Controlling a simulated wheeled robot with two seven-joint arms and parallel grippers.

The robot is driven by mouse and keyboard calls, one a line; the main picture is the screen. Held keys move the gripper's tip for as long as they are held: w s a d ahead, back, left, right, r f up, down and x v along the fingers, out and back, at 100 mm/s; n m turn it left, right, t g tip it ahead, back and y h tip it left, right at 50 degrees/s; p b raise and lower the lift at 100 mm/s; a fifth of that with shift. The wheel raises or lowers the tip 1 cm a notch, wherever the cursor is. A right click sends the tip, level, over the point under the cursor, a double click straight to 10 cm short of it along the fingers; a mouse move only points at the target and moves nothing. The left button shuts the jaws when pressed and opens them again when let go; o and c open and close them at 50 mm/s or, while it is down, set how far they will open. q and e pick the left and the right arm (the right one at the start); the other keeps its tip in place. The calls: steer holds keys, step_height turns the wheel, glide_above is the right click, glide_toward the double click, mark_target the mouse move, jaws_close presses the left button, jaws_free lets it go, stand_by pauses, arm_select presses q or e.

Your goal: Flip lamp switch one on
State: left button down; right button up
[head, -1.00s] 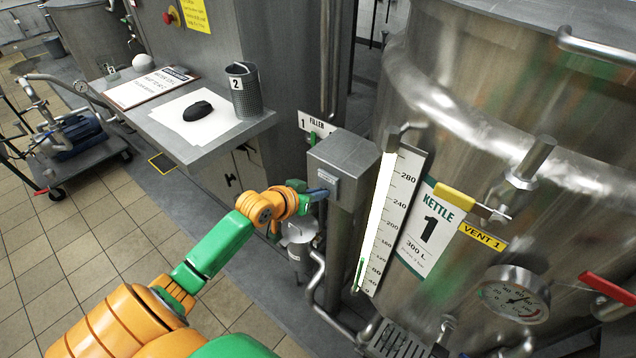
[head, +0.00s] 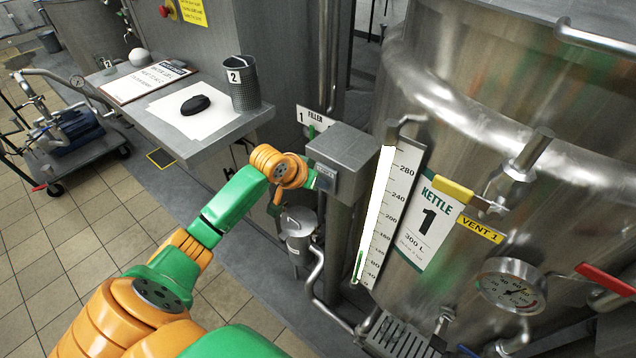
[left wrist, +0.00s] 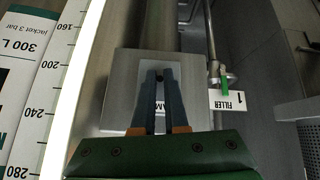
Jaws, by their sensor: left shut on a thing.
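A grey switch box (head: 342,148) stands on a post left of kettle 1 (head: 480,160). Its front carries a light plate, largely covered in the head view by my left gripper (head: 317,181). In the left wrist view the plate (left wrist: 149,66) is upside down, with a lamp label partly hidden behind the fingers. My left gripper (left wrist: 159,76) is at this plate, its two dark fingers close together and shut on the small dark switch lever (left wrist: 159,74). Which way the lever is tilted I cannot tell. My right gripper is not in view.
A white level scale (head: 385,220) stands close right of the box. A filler sign (head: 313,121) with a green handle is behind it. A grey shelf (head: 215,140) holds a mesh cup (head: 243,88) and a black mouse-like object (head: 195,104). A capped canister (head: 298,232) stands below.

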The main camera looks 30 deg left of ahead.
arm_select(q)
steer(key=c, duration=1)
jaws_free()
steer(key=shift+o, duration=0.2)
steer(key=b+v, duration=0.1)
steer(key=v, duration=0.6)
